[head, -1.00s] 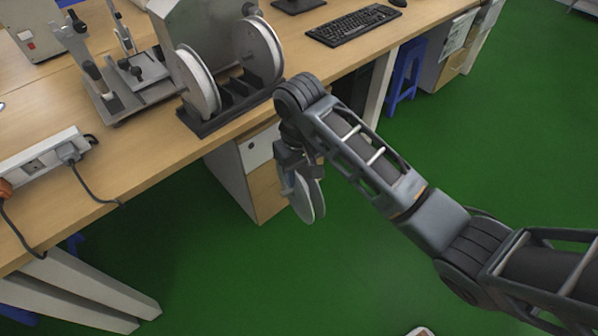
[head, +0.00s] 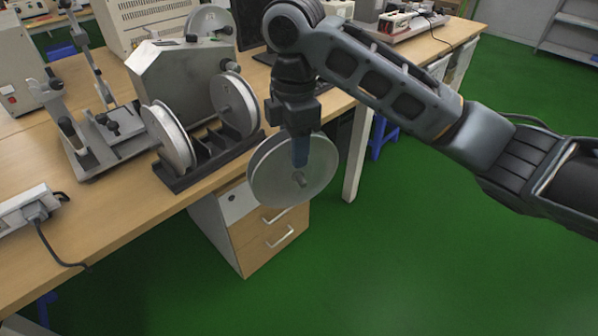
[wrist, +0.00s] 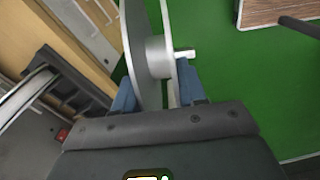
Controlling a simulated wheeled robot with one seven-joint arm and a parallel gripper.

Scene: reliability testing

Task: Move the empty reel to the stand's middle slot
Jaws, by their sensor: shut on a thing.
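In the head view, my gripper (head: 301,150) points down and is shut on the empty reel (head: 268,180), a grey disc with a small hub. The reel hangs upright in front of the bench edge, over the floor. In the wrist view, the empty reel (wrist: 140,50) stands edge-on with its hub between the blue fingers of my gripper (wrist: 150,98). The black stand (head: 180,183) is on the bench, left of my gripper. It holds a white-wound reel (head: 168,137) at its left end and another reel (head: 234,106) at its right end. The slots between them look empty.
A grey metal machine (head: 170,80) stands behind the stand. A fixture (head: 85,130) with upright posts is to its left, and a power strip (head: 25,208) lies on the bench. A drawer cabinet (head: 265,240) is under the bench. Green floor is open at the front right.

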